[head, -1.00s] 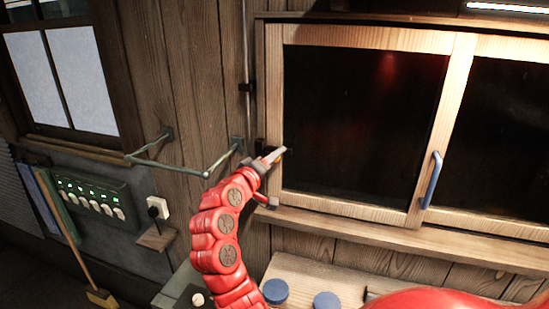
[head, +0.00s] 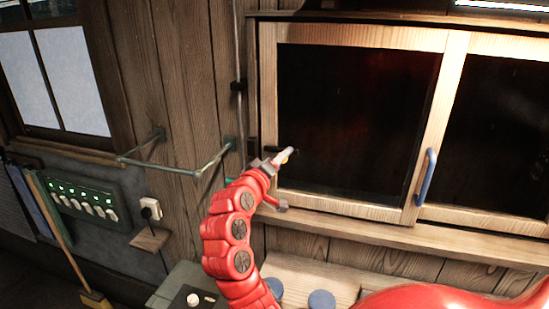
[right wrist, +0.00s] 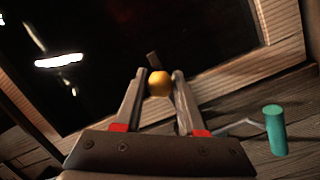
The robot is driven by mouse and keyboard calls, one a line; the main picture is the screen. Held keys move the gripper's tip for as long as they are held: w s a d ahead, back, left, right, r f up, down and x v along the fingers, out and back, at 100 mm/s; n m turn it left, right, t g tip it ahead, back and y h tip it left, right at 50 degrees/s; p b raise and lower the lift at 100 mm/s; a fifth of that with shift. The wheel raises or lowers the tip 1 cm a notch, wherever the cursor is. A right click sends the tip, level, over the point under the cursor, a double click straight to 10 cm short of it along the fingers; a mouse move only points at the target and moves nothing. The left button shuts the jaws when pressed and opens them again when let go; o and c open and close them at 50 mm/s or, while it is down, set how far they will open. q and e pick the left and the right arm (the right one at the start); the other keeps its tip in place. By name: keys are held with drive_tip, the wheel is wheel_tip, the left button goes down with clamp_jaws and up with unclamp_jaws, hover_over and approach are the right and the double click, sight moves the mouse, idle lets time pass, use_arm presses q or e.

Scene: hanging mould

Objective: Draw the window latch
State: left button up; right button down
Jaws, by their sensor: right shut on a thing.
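The window (head: 365,120) has a light wooden frame and dark panes. A dark latch piece (head: 268,150) sits at the left stile of its left sash. My right gripper (head: 287,155) is in front of this stile, its fingers pointing right over the pane's left edge. In the right wrist view, a round yellow-orange knob (right wrist: 160,83) sits between the fingertips, with a short dark stem behind it. The right gripper is shut on this knob. In the head view the fingers mostly hide the knob. My left gripper is not in view.
A blue handle (head: 427,178) stands on the middle stile. A grey-green rail (head: 180,168) juts from the wall at left. A teal cylinder (right wrist: 275,130) on a thin rod shows near the gripper. Blue round lids (head: 321,300) lie below the sill.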

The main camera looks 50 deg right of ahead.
drive_tip(key=c, duration=0.5)
unclamp_jaws()
drive_tip(key=shift+a, duration=0.1)
drive_tip(key=shift+a+f+b, duration=0.1)
drive_tip(key=shift+a+b, duration=0.2)
drive_tip(key=shift+a, duration=0.1)
drive_tip(key=b+v, duration=0.6)
drive_tip(key=v, duration=1)
drive_tip(key=shift+a, duration=0.25)
drive_tip(key=shift+s+d, duration=0.1)
drive_tip(key=shift+s, duration=0.1)
